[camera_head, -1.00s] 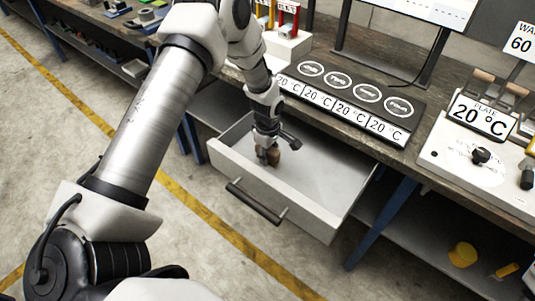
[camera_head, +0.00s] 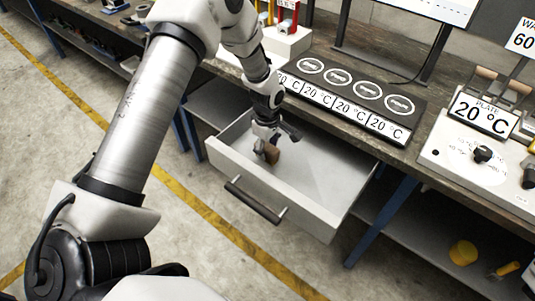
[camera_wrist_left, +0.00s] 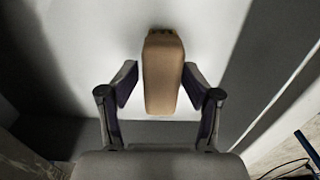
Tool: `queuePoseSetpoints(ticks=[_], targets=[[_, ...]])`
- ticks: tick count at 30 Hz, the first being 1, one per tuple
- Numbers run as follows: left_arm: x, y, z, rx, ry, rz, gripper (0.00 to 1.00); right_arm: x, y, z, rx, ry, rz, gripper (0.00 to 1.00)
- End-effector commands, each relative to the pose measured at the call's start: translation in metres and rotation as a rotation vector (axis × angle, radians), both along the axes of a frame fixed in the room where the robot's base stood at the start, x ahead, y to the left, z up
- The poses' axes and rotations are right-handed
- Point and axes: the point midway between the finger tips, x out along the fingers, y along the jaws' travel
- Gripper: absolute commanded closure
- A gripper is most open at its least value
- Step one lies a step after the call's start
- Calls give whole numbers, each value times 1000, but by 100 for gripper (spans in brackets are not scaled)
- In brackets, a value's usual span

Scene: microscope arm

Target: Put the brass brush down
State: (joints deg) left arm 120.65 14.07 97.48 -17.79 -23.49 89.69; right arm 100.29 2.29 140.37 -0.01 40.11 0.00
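The brush (camera_head: 272,154) shows as a brown wooden block inside the open light grey drawer (camera_head: 325,222), towards its left end. My left gripper (camera_head: 262,151) reaches down into the drawer from above, at the brush. In the left wrist view the brush (camera_wrist_left: 163,80) stands out as a tan, narrow block between the two fingertips of my left gripper (camera_wrist_left: 162,84). The fingers are apart, with narrow gaps beside the block, so it looks open around it. My right gripper is not in view.
The drawer's right part is empty. Its dark handle (camera_head: 256,202) faces the aisle. Above is the workbench with a black panel of round plates (camera_head: 355,92) and a white plate device (camera_head: 470,150). A yellow object (camera_head: 463,252) lies on the lower shelf.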

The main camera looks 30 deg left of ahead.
Motion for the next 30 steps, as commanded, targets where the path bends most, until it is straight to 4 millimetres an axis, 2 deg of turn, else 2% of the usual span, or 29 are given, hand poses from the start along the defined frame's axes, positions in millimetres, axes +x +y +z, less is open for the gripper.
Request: queuePoseSetpoints(ticks=[6, 9, 12, 16, 30], targets=[[1, 0, 59, 0, -6, 2, 41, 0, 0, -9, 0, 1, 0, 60], [1, 0, 81, 0, -5, 2, 41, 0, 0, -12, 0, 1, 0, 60], [1, 0, 95, 0, -2, 1, 41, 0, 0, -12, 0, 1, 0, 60], [1, 0, 101, 0, -1, 1, 41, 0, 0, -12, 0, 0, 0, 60], [1, 0, 103, 0, -1, 1, 41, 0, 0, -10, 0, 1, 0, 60]])
